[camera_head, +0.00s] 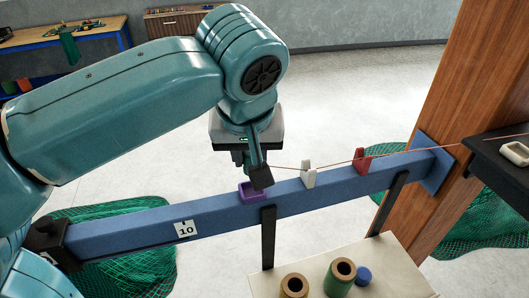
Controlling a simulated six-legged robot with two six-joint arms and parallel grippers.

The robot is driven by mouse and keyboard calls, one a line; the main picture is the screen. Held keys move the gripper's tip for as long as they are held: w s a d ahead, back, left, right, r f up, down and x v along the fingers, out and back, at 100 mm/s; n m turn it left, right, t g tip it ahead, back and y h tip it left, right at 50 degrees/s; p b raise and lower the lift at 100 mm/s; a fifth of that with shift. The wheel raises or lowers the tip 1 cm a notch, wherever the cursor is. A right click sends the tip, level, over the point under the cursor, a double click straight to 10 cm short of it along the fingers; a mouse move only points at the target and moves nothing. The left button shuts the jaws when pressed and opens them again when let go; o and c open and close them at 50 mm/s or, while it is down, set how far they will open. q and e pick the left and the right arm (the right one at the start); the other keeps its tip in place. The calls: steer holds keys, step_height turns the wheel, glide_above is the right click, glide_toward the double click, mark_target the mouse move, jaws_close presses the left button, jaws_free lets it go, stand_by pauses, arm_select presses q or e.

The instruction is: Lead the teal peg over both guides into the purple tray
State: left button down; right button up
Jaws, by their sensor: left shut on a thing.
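My left gripper (257,174) hangs from the upper middle, shut, with its dark fingertip just above the purple tray (246,196). The teal peg is hidden by the fingers, so I cannot see it clearly. The purple tray sits on the blue beam (215,211). A thin red line runs from my left gripper to the right. It passes at the tops of the white guide (308,177) and the red guide (361,163), which stand on the beam. I cannot tell how deep it sits in them. My right gripper is not in view.
A wooden post (458,120) carries the beam's right end. A dark shelf (490,165) with a white dish (515,153) is at the right. A pale table (390,270) below holds spools and a blue cap (363,275). Green nets lie on the floor.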

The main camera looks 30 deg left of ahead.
arm_select(q)
step_height(320, 180, down, 2)
steer(key=shift+f+b, duration=0.1)
steer(key=shift+b, duration=0.6)
steer(key=shift+f+b, duration=0.55)
steer(key=shift+f, duration=0.1)
steer(key=shift+f+b, duration=0.5)
steer(key=shift+f, duration=0.05)
steer(key=shift+f, duration=0.1)
steer(key=shift+s+d, duration=0.1)
steer(key=shift+f, duration=0.2)
